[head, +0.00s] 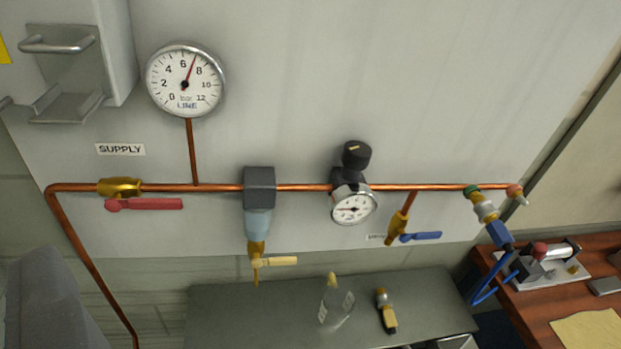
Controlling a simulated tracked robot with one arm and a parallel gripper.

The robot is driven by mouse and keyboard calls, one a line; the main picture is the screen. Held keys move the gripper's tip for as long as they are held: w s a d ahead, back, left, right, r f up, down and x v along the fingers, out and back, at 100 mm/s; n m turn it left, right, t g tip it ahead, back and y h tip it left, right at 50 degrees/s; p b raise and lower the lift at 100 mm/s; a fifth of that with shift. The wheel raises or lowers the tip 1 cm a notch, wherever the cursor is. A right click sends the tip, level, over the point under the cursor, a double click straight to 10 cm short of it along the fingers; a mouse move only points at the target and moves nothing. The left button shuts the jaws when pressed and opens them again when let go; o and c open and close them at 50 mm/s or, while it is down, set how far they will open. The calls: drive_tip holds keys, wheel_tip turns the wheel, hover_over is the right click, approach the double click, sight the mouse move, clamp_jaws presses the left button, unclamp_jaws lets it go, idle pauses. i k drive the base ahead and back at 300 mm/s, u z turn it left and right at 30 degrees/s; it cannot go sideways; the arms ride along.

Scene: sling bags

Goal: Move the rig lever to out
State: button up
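A small rig (550,268) sits on the wooden table at the right of the head view. It has a pale base plate, a shiny cylinder and a dark block. A round red knob (539,249) stands at its left end and looks like the lever's tip. The rig is small here, and I cannot tell which position the lever is in. A blue hose (491,291) runs beside the rig from a blue connector (499,235) on the pipe. My gripper is not in view.
A copper pipe (300,187) on the grey panel carries a red-handled valve (120,188), a filter (258,215), a regulator (353,188) and a blue-handled valve (399,231). A line gauge (185,80) sits above. A bottle (335,303) stands on the grey bench (230,315).

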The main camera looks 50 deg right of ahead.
sight(539, 250)
drive_tip(key=z, duration=2.55)
drive_tip(key=k, duration=0.75)
drive_tip(key=z, duration=0.05)
drive_tip(key=i, duration=0.7)
drive_tip(key=u, duration=0.1)
